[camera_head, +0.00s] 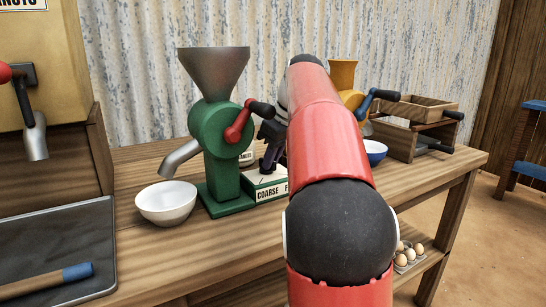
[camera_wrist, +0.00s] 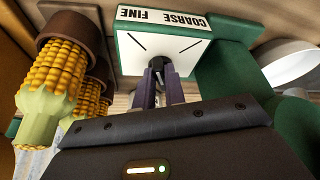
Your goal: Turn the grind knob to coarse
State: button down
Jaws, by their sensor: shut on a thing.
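The green grinder (camera_head: 222,150) with a grey hopper stands on the wooden bench. Its dial box (camera_head: 265,189) at the foot reads COARSE and a partly hidden F word. In the wrist view the white dial face (camera_wrist: 163,37) appears upside down, with COARSE, FINE and two slanted black marks. The small dark grind knob (camera_wrist: 157,64) is at its lower middle. My gripper (camera_wrist: 159,82) is shut on the knob; its fingers hide most of it, so I cannot tell where it points. In the head view my gripper (camera_head: 271,158) is over the dial box, partly behind my arm.
A white bowl (camera_head: 166,202) stands under the grinder's spout. The red crank (camera_head: 240,122) is close above my gripper. Corn cobs (camera_wrist: 58,68) stand beside the dial in the wrist view. A yellow grinder (camera_head: 342,75) and a wooden crate (camera_head: 415,135) are farther right.

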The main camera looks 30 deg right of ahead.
jog(key=c, duration=1.5)
grip_release()
jog(key=shift+o, duration=0.2)
jog(key=p+v, duration=0.1)
jog(key=v, duration=0.6)
jog(key=shift+r+p, duration=0.3)
jog(key=shift+r, duration=0.05)
jog(key=shift+s+d, duration=0.1)
